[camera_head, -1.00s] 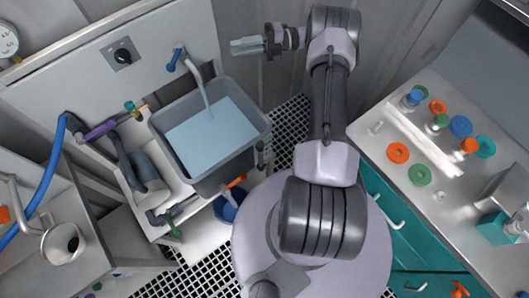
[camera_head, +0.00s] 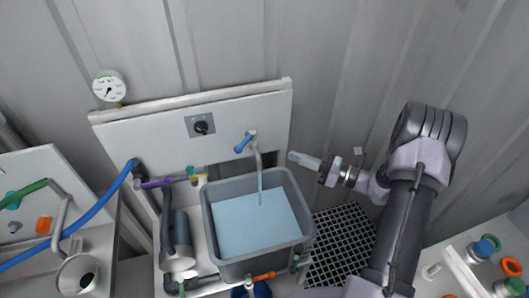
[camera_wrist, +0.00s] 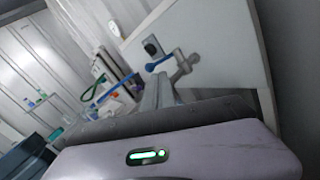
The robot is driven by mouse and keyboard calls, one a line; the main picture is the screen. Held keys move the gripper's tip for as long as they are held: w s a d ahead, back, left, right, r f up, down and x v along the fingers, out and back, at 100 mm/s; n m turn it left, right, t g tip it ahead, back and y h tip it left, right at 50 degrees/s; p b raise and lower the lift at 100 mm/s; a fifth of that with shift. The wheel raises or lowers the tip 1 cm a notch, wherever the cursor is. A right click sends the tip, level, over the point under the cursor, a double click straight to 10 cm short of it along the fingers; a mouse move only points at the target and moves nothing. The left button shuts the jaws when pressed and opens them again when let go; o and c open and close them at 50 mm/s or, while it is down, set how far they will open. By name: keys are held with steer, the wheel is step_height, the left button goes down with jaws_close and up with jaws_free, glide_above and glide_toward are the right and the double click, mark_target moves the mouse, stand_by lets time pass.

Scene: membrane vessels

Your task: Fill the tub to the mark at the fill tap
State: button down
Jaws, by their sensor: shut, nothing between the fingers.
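The grey tub (camera_head: 243,264) stands under the fill tap (camera_head: 259,160) in the head view. A thin stream runs from the spout into the pale blue water (camera_head: 250,225), which covers the tub's floor below the rim. I cannot make out a fill mark. The tap's blue lever (camera_head: 243,143) points to the lower left; it also shows in the wrist view (camera_wrist: 160,63). My gripper (camera_head: 292,156) is shut and empty, just right of the tap and above the tub's back right corner, apart from the lever.
Pipes and a grey cylinder (camera_head: 179,250) crowd the tub's left side. A blue hose (camera_head: 100,205) runs further left. Grated floor (camera_head: 342,245) lies open at the right.

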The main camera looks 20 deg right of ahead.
steer(key=s+a+n+h, duration=0.1)
steer(key=s+n, duration=0.1)
steer(key=n, duration=0.1)
steer(key=b, duration=0.3)
glide_toward(246, 143)
steer(key=shift+t+h, duration=0.3)
steer(key=shift+t, duration=0.1)
steer(key=x, duration=0.5)
steer(key=shift+a+f, duration=0.2)
steer(key=shift+a, duration=0.35)
steer(key=shift+w+a+r, duration=0.1)
steer(key=shift+w+a, duration=0.25)
steer(key=shift+w, duration=0.1)
steer(key=shift+d, duration=0.1)
